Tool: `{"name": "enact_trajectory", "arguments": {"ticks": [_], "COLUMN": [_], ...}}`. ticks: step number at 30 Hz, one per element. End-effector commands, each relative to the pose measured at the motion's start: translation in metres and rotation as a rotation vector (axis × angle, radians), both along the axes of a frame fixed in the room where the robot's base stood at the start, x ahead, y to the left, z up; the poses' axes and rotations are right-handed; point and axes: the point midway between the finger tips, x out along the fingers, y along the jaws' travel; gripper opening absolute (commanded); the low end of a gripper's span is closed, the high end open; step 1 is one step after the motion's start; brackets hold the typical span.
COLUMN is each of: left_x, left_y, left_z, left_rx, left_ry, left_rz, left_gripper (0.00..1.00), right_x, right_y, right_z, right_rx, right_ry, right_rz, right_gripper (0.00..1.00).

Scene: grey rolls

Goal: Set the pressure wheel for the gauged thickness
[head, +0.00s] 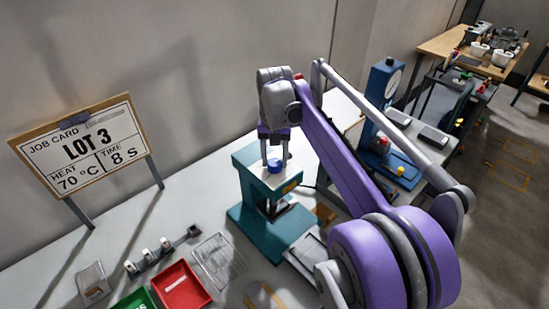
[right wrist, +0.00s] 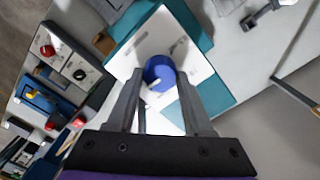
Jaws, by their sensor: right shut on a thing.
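The teal press (head: 250,215) stands on the white bench with a pale top plate. The blue pressure wheel (head: 275,166) sits on that plate; in the right wrist view the wheel (right wrist: 159,68) has a pale mark at its lower left. My right gripper (head: 274,157) comes down from above, shut on the blue wheel, with one finger on each side. In the right wrist view the fingers (right wrist: 160,82) flank the wheel. A blue gauge stand (head: 384,85) with a round dial is behind my right arm; its reading is too small to tell. My left gripper is not in view.
A job card (head: 82,147) reads LOT 3, heat 70 °C, time 8 s. A red tray (head: 203,297) and a green tray (head: 138,300) lie at the front, near a rack of small rolls (head: 150,258). My right arm hides the bench right of the press.

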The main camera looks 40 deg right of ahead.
Motion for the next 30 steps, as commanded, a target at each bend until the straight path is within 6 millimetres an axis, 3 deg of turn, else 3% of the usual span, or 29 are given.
{"name": "enact_trajectory", "arguments": {"ticks": [12, 27, 28, 30], "left_x": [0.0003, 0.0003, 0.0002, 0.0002], "left_y": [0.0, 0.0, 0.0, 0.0], "left_z": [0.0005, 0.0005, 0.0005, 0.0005], "left_rx": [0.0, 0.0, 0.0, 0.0], "left_ry": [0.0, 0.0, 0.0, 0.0], "left_rz": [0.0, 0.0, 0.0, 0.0], "left_gripper": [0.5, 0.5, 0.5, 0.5], "right_x": [-0.0004, -0.0003, -0.0003, -0.0003], "right_y": [-0.0003, -0.0002, -0.0002, -0.0002], "right_z": [0.0002, 0.0001, 0.0001, 0.0001], "right_rx": [0.0, 0.0, 0.0, 0.0], "right_ry": [0.0, 0.0, 0.0, 0.0], "right_rz": [-0.161, -0.177, -0.177, -0.176], "right_gripper": [0.0, 0.0, 0.57, 0.7]}}
